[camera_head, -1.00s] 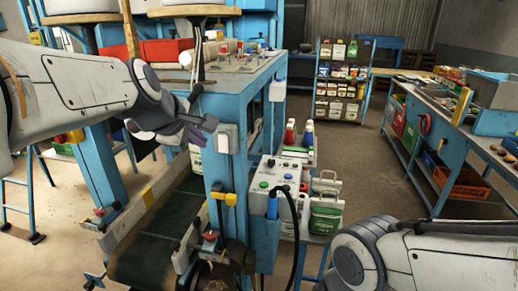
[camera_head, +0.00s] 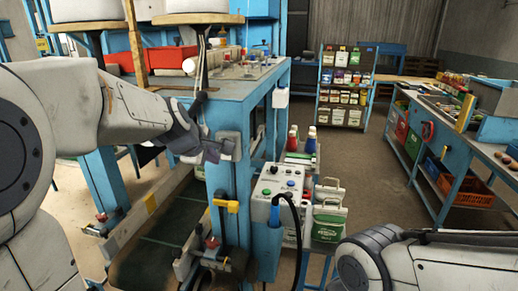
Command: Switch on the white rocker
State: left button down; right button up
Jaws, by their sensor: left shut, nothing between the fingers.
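A pale switch box (camera_head: 230,135), apparently carrying the white rocker, is fixed to the front of the blue post below the worktop corner. The rocker's face is mostly hidden behind my fingers, so I cannot tell its position. My left gripper (camera_head: 222,150) is shut and empty, with its dark fingertips in front of the box. I cannot tell whether they touch it. My right arm (camera_head: 425,262) shows at the lower right, but its gripper is out of view.
A grey control box (camera_head: 280,185) with coloured buttons and a black cable stands right of the post. A yellow handle (camera_head: 228,205) juts out below the switch box. White and green containers (camera_head: 328,222) stand farther right. The floor (camera_head: 375,180) beyond is clear.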

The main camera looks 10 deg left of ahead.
aim_at(225, 157)
pick_arm(q)
jog(key=w, duration=0.1)
jog(key=w+f+p, duration=0.1)
jog(key=w, duration=0.3)
jog(key=shift+w+f+p, duration=0.15)
jog(key=shift+f+p, duration=0.15)
jog(key=shift+f, duration=0.05)
jog(key=shift+d, duration=0.1)
jog(key=b, duration=0.2)
jog(key=shift+w+f+b, duration=0.15)
jog(key=shift+f+b, duration=0.2)
jog(key=shift+f, duration=0.05)
jog(key=shift+r+p, duration=0.35)
jog(key=shift+p, duration=0.1)
jog(key=shift+r, duration=0.1)
